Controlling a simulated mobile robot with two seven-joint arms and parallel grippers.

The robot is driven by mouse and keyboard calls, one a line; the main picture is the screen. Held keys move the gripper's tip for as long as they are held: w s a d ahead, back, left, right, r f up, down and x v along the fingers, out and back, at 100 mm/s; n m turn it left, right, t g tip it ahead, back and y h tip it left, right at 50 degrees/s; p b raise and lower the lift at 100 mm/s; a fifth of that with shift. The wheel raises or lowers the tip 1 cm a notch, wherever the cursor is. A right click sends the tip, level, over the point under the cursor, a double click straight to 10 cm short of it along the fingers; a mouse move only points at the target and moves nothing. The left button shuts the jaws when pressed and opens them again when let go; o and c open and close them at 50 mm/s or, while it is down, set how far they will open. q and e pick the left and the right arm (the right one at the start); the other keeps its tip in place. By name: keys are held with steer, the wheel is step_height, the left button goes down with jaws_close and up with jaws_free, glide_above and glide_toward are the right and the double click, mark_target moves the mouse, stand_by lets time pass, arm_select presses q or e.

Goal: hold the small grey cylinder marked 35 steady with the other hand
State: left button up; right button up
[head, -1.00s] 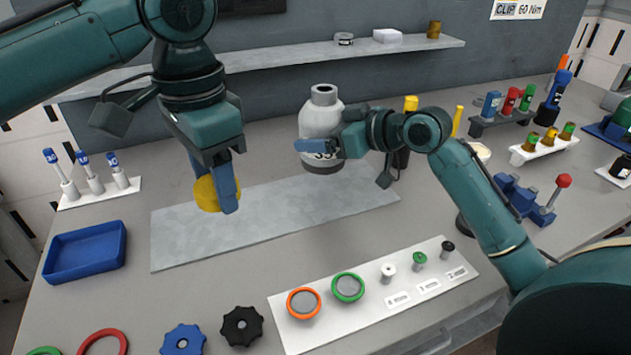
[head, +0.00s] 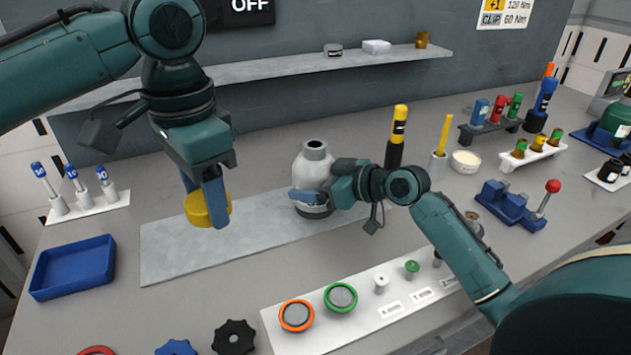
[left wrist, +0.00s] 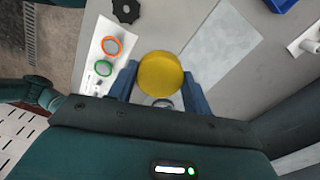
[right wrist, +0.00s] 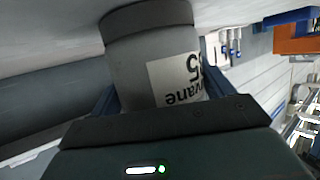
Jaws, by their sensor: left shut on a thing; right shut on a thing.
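The small grey cylinder (head: 312,170) has a light body, a dark base band and a narrow neck. In the right wrist view the cylinder (right wrist: 150,50) fills the space between the fingers, with a label partly reading "5". My left gripper (head: 207,205) is shut on a yellow round cap (head: 196,208) and holds it above the mat, left of the cylinder. The cap (left wrist: 160,78) also shows between the blue fingers in the left wrist view.
A blue tray (head: 73,267) lies at the left. A white board (head: 345,310) with orange and green rings is in front. Yellow-topped tools (head: 397,135) stand behind my right arm. A wall shelf (head: 290,72) runs along the back. The mat's middle is clear.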

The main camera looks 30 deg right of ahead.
steer(key=o, duration=1.8)
steer(key=shift+f, duration=0.1)
steer(key=shift+o, duration=0.2)
